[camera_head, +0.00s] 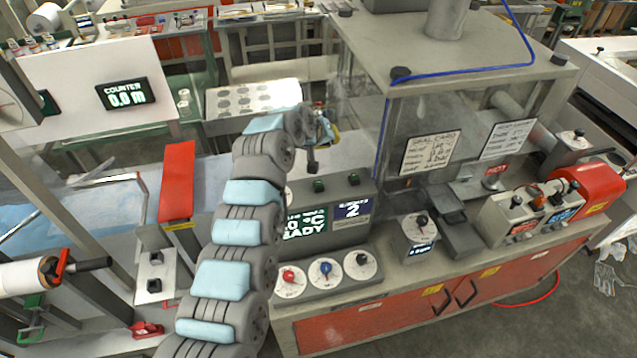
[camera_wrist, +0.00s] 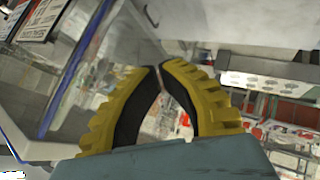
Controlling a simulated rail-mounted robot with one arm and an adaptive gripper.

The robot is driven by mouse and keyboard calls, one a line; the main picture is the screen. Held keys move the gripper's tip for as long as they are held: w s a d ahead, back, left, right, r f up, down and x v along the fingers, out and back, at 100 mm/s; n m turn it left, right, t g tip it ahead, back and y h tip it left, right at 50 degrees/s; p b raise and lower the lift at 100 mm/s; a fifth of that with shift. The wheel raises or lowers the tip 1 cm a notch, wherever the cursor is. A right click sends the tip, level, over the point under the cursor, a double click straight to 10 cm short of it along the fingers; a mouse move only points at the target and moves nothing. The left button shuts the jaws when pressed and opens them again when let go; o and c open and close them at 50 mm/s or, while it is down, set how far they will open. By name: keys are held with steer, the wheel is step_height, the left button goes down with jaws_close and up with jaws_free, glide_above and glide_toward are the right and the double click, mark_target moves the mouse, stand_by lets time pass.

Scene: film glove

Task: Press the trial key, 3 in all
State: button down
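A grey control box (camera_head: 335,215) stands right of my arm, with two small dark green keys on its top, a left key (camera_head: 319,185) and a right key (camera_head: 353,179). I cannot read which one is the trial key. My gripper (camera_head: 324,138) is raised behind the box, apart from the keys and partly hidden by my arm. In the wrist view, its yellow fingers (camera_wrist: 160,69) meet at the tips with nothing seen between them. No key shows there.
A clear-walled machine housing (camera_head: 455,60) rises right of the box. Red, blue and black knobs (camera_head: 325,268) sit in front. A red slanted panel (camera_head: 177,182) stands left of my arm. A metal tray with round marks (camera_head: 250,98) lies behind. A counter (camera_head: 125,94) reads "0.0 m".

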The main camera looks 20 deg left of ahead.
mark_target(318, 184)
steer(key=s, duration=0.1)
steer(key=s+g, duration=0.1)
steer(key=s, duration=0.1)
steer(key=shift+s+a+f+g, duration=0.15)
steer(key=shift+a+f+g, duration=0.1)
steer(key=shift+a+g, duration=0.1)
steer(key=shift+f, duration=0.2)
steer(key=shift+f+b, duration=1.25)
steer(key=shift+f, duration=2.95)
steer(key=shift+f, duration=0.15)
steer(key=shift+f, duration=0.3)
steer(key=shift+f, duration=0.5)
steer(key=shift+r, duration=0.15)
steer(key=shift+r+p, duration=0.3)
steer(key=shift+r, duration=0.45)
